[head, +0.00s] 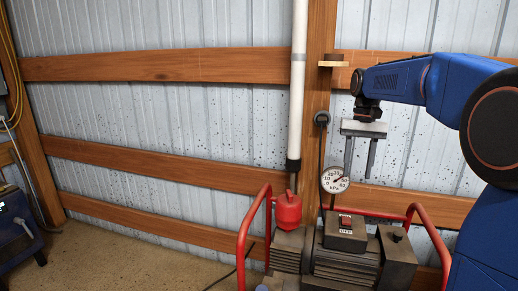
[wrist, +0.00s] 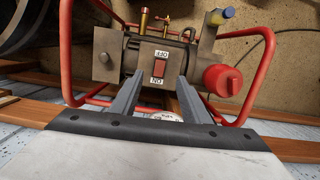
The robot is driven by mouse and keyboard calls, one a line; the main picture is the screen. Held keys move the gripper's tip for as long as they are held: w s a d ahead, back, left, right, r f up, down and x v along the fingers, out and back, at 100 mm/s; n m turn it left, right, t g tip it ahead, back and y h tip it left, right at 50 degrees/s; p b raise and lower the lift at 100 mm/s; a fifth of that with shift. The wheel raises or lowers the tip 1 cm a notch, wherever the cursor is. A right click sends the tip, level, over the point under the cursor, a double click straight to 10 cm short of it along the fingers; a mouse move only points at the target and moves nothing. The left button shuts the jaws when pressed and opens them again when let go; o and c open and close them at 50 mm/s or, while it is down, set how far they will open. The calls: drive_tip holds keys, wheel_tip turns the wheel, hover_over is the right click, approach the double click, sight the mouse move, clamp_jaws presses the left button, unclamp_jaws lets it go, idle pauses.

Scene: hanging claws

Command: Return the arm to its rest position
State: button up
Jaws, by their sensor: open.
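My blue arm (head: 395,80) reaches in from the right in the head view, with its forearm roughly level. My gripper (head: 359,176) points down with its two grey fingers apart and nothing between them. It hangs above the machine in the red tube frame, just right of the round dial gauge (head: 334,180). In the wrist view my gripper (wrist: 160,82) shows its fingers spread on either side of the machine's red switch (wrist: 161,68). That switch sits on a dark box between OFF and ON labels. Which way it is pressed cannot be told.
The red frame (head: 416,210) and the machine's dark body (head: 345,262) lie below my gripper. A white pipe (head: 298,80) and wooden post (head: 320,30) stand to its left. A small wooden shelf (head: 332,63) juts near the wrist.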

drive_tip(key=s+a+f+n+t, duration=0.2)
drive_tip(key=s+f+t, duration=0.1)
drive_tip(key=s, duration=1.4)
drive_tip(key=s+a+f+n+t, duration=0.1)
drive_tip(key=s+f+t, duration=0.2)
drive_tip(key=s+f, duration=0.9)
drive_tip(key=s, duration=0.3)
drive_tip(key=shift+s+h, duration=0.2)
drive_tip(key=shift+h, duration=0.1)
